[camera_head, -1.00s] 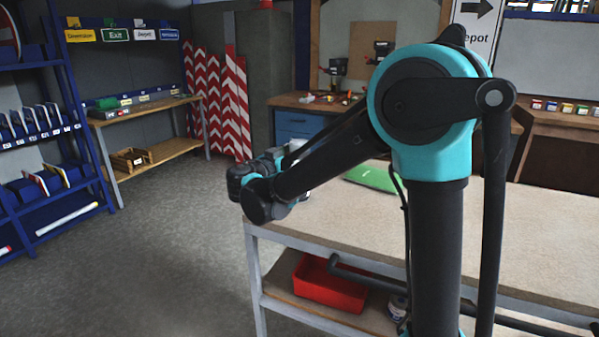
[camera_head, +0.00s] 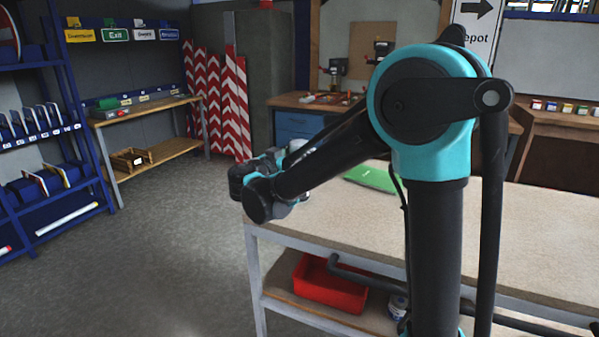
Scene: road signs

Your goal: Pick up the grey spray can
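My arm reaches left across the near workbench (camera_head: 500,225), with its wrist end over the bench's left corner. My gripper's fingers cannot be made out behind the dark and teal wrist joints, so whether they are open or shut does not show. A small pale grey shape (camera_head: 297,145) shows just behind the wrist. It may be part of the grey spray can or of my own gripper; I cannot tell which. No spray can is clearly visible elsewhere.
A green flat item (camera_head: 373,178) lies on the bench. A red bin (camera_head: 330,285) and a small white container (camera_head: 397,306) are on its lower shelf. A blue rack (camera_head: 75,100) stands at the left, with red-white striped boards (camera_head: 237,105) behind. Open floor lies between.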

